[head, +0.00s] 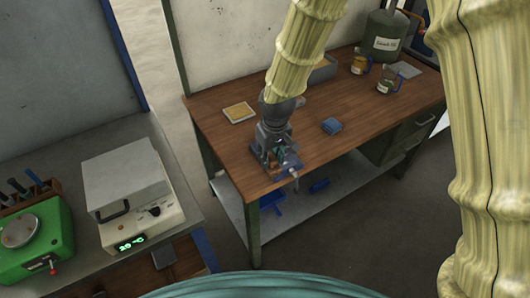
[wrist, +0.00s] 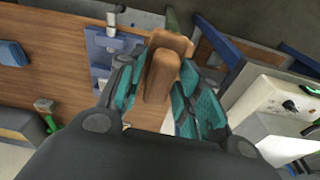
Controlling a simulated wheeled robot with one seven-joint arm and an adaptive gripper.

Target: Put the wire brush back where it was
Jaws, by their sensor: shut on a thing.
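My gripper (head: 277,152) is over the near-left corner of the wooden workbench (head: 215,135), close to a grey-blue vise (head: 291,166). In the wrist view its teal-padded fingers (wrist: 158,92) are shut on a brown, wooden-looking piece, which I take to be the wire brush (wrist: 160,76). Its bristles do not show. The vise also shows in the wrist view (wrist: 103,42), just left of the brush. In the head view the brush is hidden or too small to make out. I cannot tell whether the brush touches the bench.
A heater box (head: 130,200) and a green device (head: 40,240) stand on the left bench. Floor separates the benches.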

